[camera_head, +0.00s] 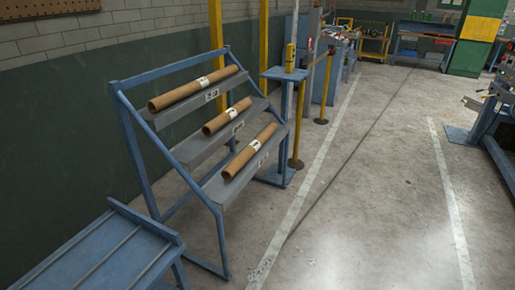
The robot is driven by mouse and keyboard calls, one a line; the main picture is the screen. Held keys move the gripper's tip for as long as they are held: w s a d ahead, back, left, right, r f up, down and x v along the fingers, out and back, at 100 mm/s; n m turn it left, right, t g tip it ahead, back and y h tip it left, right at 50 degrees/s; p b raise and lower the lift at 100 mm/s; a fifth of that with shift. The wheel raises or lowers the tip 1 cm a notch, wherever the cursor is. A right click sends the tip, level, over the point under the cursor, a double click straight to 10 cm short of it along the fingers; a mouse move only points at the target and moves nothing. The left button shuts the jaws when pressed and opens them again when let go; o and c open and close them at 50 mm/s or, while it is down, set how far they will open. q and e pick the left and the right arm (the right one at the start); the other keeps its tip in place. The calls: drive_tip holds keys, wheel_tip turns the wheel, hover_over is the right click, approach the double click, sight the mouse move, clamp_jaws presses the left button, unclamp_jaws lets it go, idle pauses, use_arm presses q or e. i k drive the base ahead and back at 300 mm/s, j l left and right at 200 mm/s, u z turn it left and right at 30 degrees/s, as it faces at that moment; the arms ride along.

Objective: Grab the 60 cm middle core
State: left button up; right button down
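Three brown tube-shaped cores lie on a blue rack (138,150) with three stepped grey shelves. The top core (180,94) looks longest, the middle-shelf core (220,121) is the shortest, and the bottom core (240,163) lies on the lowest shelf. Each core has a white label band, and each shelf edge carries a small white tag whose writing is too small to read. Neither of my grippers is in view, and nothing touches the cores.
A blue table with ridges (95,250) stands at the front left. A small blue stand (287,74) holding a yellow can (290,57) is just behind the rack. Yellow posts stand near the wall. The concrete floor (360,200) to the right is clear.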

sight(235, 166)
drive_tip(key=i+l+z, duration=0.1)
drive_tip(key=i+z, duration=0.2)
drive_tip(key=i, duration=0.65)
drive_tip(key=i+j+z, duration=0.15)
drive_tip(key=i+z, duration=0.2)
drive_tip(key=i, duration=0.65)
